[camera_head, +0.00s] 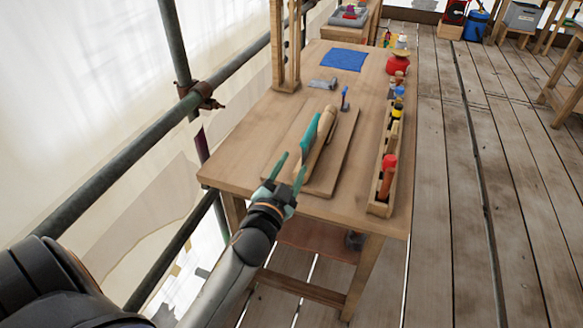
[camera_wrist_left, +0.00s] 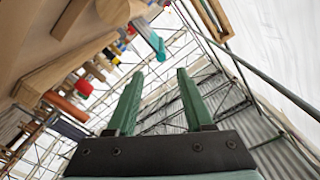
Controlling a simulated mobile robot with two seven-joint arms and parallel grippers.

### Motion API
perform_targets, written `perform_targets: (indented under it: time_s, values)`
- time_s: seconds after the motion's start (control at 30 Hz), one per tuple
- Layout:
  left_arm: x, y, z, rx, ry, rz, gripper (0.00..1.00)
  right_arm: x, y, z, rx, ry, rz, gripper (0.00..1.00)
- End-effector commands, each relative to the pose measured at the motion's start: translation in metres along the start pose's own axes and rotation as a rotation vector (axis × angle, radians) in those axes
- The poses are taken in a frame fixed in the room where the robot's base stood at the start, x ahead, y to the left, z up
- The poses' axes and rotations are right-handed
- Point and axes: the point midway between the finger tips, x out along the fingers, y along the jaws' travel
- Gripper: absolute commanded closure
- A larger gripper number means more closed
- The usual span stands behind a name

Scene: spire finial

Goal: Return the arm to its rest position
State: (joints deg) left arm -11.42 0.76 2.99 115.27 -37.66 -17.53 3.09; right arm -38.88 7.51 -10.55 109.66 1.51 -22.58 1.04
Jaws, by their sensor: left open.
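My left arm comes in from the lower left of the head view. Its left gripper (camera_head: 287,168), with green fingers, is open and empty at the near left edge of the wooden table (camera_head: 240,150). In the left wrist view the two green fingers (camera_wrist_left: 156,98) stand apart with nothing between them. My right gripper is in neither view.
A board (camera_head: 340,150) on the table bears a wooden piece (camera_head: 322,135) with a teal part, just beyond the gripper. A rack (camera_head: 380,207) of tools runs along the right edge. A blue cloth (camera_head: 344,59) lies farther back. Scaffold pipes (camera_head: 130,155) stand left.

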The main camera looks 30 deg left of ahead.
Motion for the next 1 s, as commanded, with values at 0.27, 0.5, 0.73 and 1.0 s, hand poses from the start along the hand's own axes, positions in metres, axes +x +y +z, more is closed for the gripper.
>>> perform_targets:
  time_s: [0.27,0.5,0.73,1.0]
  values:
    - [0.0,0.0,0.0,0.0,0.0,0.0,0.48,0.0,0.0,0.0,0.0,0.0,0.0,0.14]
    - [-0.008,0.014,0.01,-0.023,-0.027,0.045,0.48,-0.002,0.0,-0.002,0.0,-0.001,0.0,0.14]
    - [-0.085,0.102,0.077,-0.198,-0.24,0.33,0.48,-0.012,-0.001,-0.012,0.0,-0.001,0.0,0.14]
    - [-0.205,0.177,0.132,-0.403,-0.518,0.593,0.48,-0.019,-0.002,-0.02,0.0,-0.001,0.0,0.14]
